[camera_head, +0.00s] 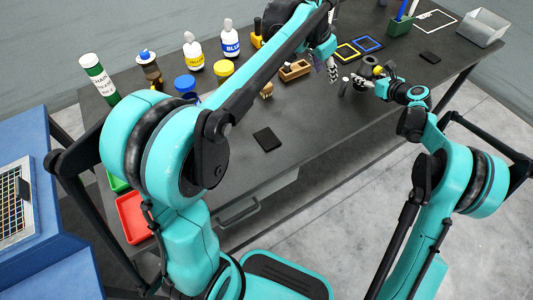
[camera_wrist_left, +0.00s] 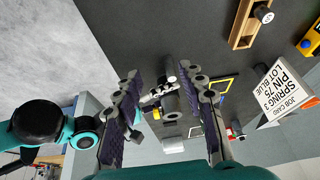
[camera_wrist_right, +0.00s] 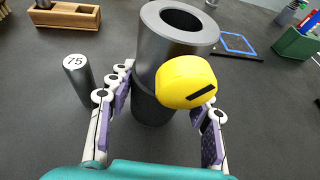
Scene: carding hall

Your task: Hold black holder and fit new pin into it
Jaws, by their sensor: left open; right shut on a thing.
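The black holder (camera_wrist_right: 160,75) is a dark upright cylinder with an open round bore on top and a yellow knob (camera_wrist_right: 187,82) on its side. My right gripper (camera_wrist_right: 155,110) is shut on it, with one finger on each side. A dark grey pin (camera_wrist_right: 77,78) with a white "75" top stands on the table, left of the holder in the right wrist view. It also shows in the head view (camera_head: 344,86). My left gripper (camera_wrist_left: 160,95) is open, its fingers apart, above the table close to the pin and the right gripper; nothing is clearly between its pads.
A wooden block (camera_head: 295,70) stands behind, near yellow (camera_head: 347,53) and blue (camera_head: 368,44) frames. Bottles and jars line the left rear. A black pad (camera_head: 267,139) lies on the otherwise clear front.

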